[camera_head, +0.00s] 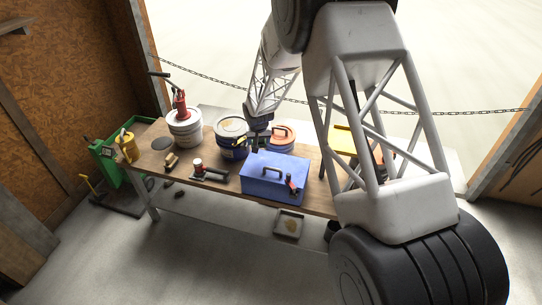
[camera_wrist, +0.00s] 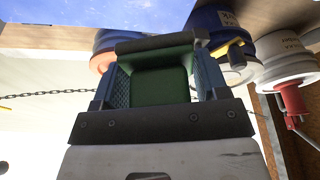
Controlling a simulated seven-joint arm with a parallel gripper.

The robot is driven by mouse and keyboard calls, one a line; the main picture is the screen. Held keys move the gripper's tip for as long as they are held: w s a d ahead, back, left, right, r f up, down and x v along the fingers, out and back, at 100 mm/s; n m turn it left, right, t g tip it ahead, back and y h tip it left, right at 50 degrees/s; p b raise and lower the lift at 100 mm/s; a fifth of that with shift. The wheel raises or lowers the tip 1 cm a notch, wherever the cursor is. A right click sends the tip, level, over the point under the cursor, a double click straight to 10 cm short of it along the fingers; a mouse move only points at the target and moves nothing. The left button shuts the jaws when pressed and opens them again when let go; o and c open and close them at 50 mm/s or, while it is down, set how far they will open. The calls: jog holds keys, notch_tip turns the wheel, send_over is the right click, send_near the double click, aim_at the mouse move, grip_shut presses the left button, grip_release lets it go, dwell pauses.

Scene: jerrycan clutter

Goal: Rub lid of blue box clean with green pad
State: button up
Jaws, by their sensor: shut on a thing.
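The blue box (camera_head: 272,180) stands on the workbench in the head view, with a dark handle on its lid. A blue surface, likely the box, fills the upper left of the wrist view (camera_wrist: 75,12). My gripper (camera_head: 257,142) is just behind the box's far edge, near lid height; I cannot tell whether anything touches the lid. In the wrist view my gripper (camera_wrist: 153,84) is shut on the green pad (camera_wrist: 160,88), which lies between its two fingers under a dark bar. The pad is hard to make out in the head view.
A dark blue bucket (camera_head: 231,131) and an orange-lidded bucket (camera_head: 283,136) stand behind the box. A chain (camera_head: 205,87) hangs behind the workbench (camera_head: 150,178).

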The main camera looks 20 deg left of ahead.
jog(key=shift+c, duration=1.4)
jog(key=shift+a+m, duration=0.1)
jog(key=shift+m, duration=0.3)
jog(key=m, duration=0.1)
jog(key=m+h, duration=0.1)
jog(key=m, duration=0.2)
jog(key=shift+w+a+f, duration=0.1)
jog(key=shift+w+f, duration=0.05)
jog(key=shift+f, duration=0.1)
jog(key=m, duration=0.1)
jog(key=m+h, duration=0.1)
jog(key=m, duration=0.1)
jog(key=shift+w+f+m, duration=0.1)
jog(key=shift+w+m, duration=0.05)
jog(key=shift+m, duration=0.15)
jog(key=m, duration=0.1)
jog(key=m+h, duration=0.1)
jog(key=m, duration=0.2)
jog(key=shift+w+g, duration=0.25)
jog(key=shift+g, duration=0.05)
jog(key=m, duration=0.2)
jog(key=m+h, duration=0.1)
jog(key=m+g, duration=0.1)
jog(key=m, duration=0.1)
jog(key=shift+w+m, duration=0.25)
jog(key=shift+m, duration=0.05)
